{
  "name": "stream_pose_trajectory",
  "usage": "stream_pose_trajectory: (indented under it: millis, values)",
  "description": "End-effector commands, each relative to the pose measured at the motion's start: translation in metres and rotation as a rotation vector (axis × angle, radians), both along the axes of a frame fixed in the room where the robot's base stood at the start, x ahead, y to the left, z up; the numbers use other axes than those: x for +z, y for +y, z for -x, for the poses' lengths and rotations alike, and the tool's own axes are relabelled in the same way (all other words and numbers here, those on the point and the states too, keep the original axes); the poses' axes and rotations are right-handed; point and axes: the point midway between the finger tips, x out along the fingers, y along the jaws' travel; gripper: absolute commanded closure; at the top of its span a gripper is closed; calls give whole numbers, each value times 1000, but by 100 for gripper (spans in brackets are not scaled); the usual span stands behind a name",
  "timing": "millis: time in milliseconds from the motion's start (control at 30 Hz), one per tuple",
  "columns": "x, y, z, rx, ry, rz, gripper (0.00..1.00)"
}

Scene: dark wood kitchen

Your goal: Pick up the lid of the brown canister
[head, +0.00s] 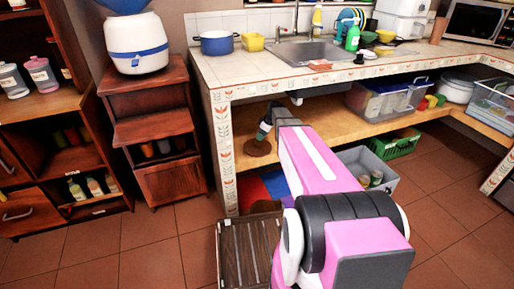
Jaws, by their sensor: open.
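A round, dark brown piece (258,149) lies on the wooden shelf under the counter; it looks like the brown canister's lid, but I cannot tell whether a canister body is beneath it. My gripper (262,134) is at the far end of my pink arm, under the counter's front edge. It is just above the brown piece in the picture. It is small and dark here, and its fingertips are hard to make out. It is open, with nothing seen in it. I cannot tell whether it touches the brown piece.
The tiled counter (290,79) overhangs the shelf (330,122). A grey crate (351,157) with jars and a green basket (400,146) stand below. A clear bin (385,100) is on the shelf to the right. A slatted wooden piece (247,252) is left of my arm.

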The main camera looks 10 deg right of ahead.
Motion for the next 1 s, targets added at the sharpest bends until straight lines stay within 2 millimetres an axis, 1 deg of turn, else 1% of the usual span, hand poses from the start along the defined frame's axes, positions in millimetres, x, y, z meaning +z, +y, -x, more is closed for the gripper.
stream_pose_trajectory:
  millis: [33, 100, 267, 367, 600, 700, 867, 900, 967, 1000]
  values:
    - [-9, 3, -3, 1, 2, 0, 37]
    - [-16, 5, -5, 0, 1, -1, 37]
    - [-24, 8, -6, -1, 0, 0, 37]
    - [-33, 10, -8, 0, 2, 0, 37]
    - [-64, 18, -16, 0, 2, 0, 37]
    - [-69, 20, -17, -1, 0, 0, 37]
    - [-69, 20, -16, -1, 0, 0, 37]
    - [-69, 20, -16, -1, 0, 0, 40]
    - [-69, 20, -16, -1, 0, 0, 60]
    - [-69, 20, -16, -1, 0, 0, 73]
